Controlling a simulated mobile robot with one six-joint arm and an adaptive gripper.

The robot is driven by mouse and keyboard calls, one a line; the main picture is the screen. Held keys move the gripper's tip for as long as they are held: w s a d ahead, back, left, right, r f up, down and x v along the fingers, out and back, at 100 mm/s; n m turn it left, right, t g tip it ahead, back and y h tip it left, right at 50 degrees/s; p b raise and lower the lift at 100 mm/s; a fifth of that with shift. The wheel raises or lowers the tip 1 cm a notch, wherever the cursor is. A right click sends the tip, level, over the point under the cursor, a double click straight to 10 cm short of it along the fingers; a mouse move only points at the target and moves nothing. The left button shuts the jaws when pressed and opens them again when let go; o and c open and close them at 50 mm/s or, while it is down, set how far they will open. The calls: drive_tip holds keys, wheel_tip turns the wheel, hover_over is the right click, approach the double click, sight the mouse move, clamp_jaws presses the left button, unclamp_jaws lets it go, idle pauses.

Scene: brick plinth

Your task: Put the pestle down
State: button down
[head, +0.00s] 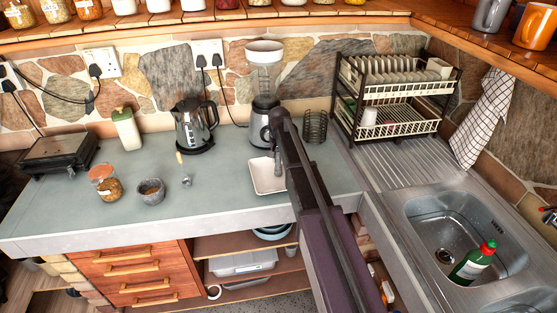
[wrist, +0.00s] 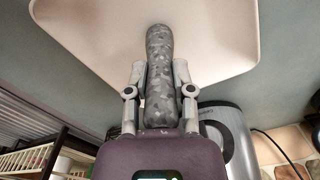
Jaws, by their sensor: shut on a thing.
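The pestle (wrist: 160,85) is a mottled grey stone rod with a rounded end. My gripper (wrist: 160,72) is shut on it, with one finger on each side of the rod. In the wrist view the pestle lies in front of a pale, shallow tray (wrist: 225,40); I cannot tell whether it touches the tray. In the head view the tray (head: 262,182) lies on the counter, partly covered by my arm. The pestle and my fingertips are hidden there. A grey stone mortar (head: 150,192) stands to the left on the counter.
A blender (head: 260,130) and a kettle (head: 191,128) stand behind the tray. A wire holder (head: 315,127) and dish rack (head: 390,110) are to the right, beside the sink (head: 450,225). Counter between mortar and tray is mostly clear.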

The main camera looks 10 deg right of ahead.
drive_tip(key=shift+c, duration=2.4)
unclamp_jaws()
drive_tip(key=shift+a, duration=0.1)
wheel_tip(320, 180, up, 12)
drive_tip(key=p, duration=1.2)
drive_tip(key=shift+r, duration=0.1)
drive_tip(key=shift+s, duration=0.2)
drive_tip(key=s+n, duration=0.4)
drive_tip(key=s, duration=2.5)
drive_tip(key=shift+s+n, duration=0.4)
